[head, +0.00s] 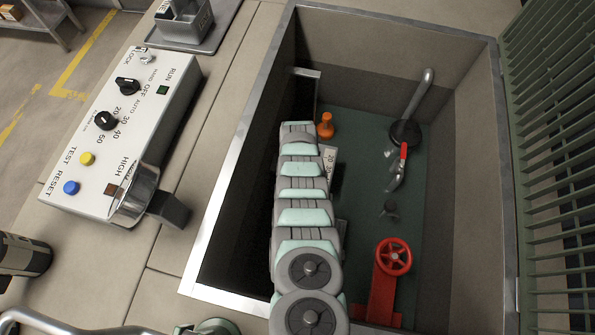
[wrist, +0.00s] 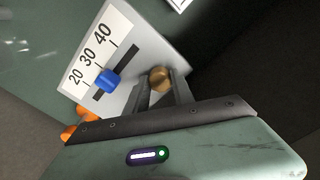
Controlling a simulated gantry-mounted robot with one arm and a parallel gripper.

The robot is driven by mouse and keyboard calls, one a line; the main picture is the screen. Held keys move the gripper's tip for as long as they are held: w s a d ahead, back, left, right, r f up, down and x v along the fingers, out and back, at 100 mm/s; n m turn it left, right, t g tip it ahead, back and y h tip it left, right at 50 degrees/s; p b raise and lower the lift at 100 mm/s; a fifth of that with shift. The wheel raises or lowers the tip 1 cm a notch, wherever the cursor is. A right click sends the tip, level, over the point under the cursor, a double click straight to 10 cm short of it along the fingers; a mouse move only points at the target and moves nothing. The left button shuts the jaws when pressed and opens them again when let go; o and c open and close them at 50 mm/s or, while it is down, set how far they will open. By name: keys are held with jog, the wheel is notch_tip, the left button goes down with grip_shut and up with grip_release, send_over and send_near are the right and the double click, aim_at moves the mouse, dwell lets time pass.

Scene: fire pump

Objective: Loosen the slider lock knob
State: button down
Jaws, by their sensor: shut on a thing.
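In the wrist view, a pale plate with a 20-30-40 scale (wrist: 95,50) has a dark slot with a blue slider (wrist: 108,80) near the 20 end. A round brass knob (wrist: 160,77), which I take as the slider lock knob, stands beside the slot. My gripper (wrist: 162,84) is shut on the brass knob, with its fingers on either side. In the head view, part of the scale plate (head: 328,157) shows beside my arm, deep in the pit. My arm hides the knob and my gripper there.
The pit has a metal rim (head: 225,190). Inside are an orange fitting (head: 325,126), a red-handled valve (head: 402,160), a bent pipe (head: 428,85) and a red handwheel (head: 393,256). A control panel (head: 120,135) is at left, a green grating (head: 560,150) at right.

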jog(key=c, duration=1.1)
grip_release()
jog(key=shift+r+p, duration=4.15)
jog(key=shift+r, duration=1.25)
